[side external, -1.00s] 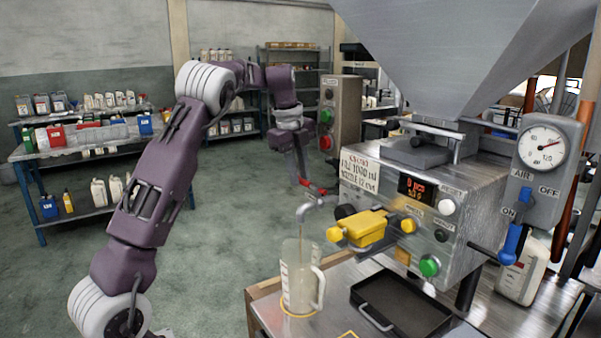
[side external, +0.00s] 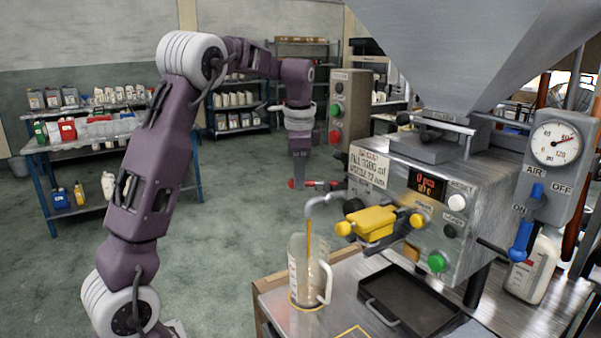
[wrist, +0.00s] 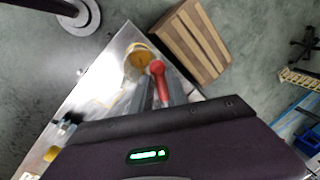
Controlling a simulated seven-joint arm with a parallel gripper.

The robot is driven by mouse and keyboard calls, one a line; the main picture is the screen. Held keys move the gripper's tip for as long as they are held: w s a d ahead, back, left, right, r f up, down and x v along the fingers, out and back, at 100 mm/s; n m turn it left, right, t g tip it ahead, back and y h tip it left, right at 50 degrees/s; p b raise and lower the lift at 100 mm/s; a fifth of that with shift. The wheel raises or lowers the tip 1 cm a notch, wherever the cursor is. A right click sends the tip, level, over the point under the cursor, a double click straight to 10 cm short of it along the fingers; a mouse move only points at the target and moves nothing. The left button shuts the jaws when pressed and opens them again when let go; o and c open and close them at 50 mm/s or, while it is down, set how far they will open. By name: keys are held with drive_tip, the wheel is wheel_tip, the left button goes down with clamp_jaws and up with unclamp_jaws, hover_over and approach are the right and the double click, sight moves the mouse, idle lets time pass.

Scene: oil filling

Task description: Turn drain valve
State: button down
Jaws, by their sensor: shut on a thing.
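The drain valve handle, a red lever (side external: 325,184), sticks out at the left of the metal filling machine, just above the bent spout (side external: 318,201). My gripper (side external: 300,181) points down and is shut on this red handle. The rounded red end of the handle (wrist: 157,67) shows at the fingertips of my gripper (wrist: 152,92) in the wrist view. An amber stream (side external: 309,232) runs from the spout into a clear measuring jug (side external: 300,275). The jug stands upright on the metal bench. Amber oil (wrist: 138,65) shows in it from above. The valve body is hidden.
A yellow valve block (side external: 375,223) sits on the machine front, right of the spout. A black tray (side external: 425,305) lies on the bench, right of the jug. A pressure gauge (side external: 556,143) and a blue air lever (side external: 521,240) are at the right. The floor left of the bench is clear.

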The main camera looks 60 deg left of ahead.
drive_tip(key=shift+s+d+n+g, duration=0.2)
drive_tip(key=shift+d+n, duration=0.35)
drive_tip(key=shift+n, duration=0.5)
drive_tip(key=shift+s+d+n+g, duration=0.2)
drive_tip(key=shift+d+n, duration=0.35)
drive_tip(key=shift+n, duration=0.45)
drive_tip(key=shift+s+d+n+g, duration=0.1)
drive_tip(key=shift+d+n+g, duration=0.35)
drive_tip(key=shift+n, duration=0.6)
drive_tip(key=shift+d, duration=0.15)
drive_tip(key=c, duration=1.4)
unclamp_jaws()
drive_tip(key=shift+t, duration=0.25)
drive_tip(key=r, duration=0.2)
drive_tip(key=d+r, duration=0.1)
drive_tip(key=r, duration=0.4)
drive_tip(key=shift+d, duration=0.25)
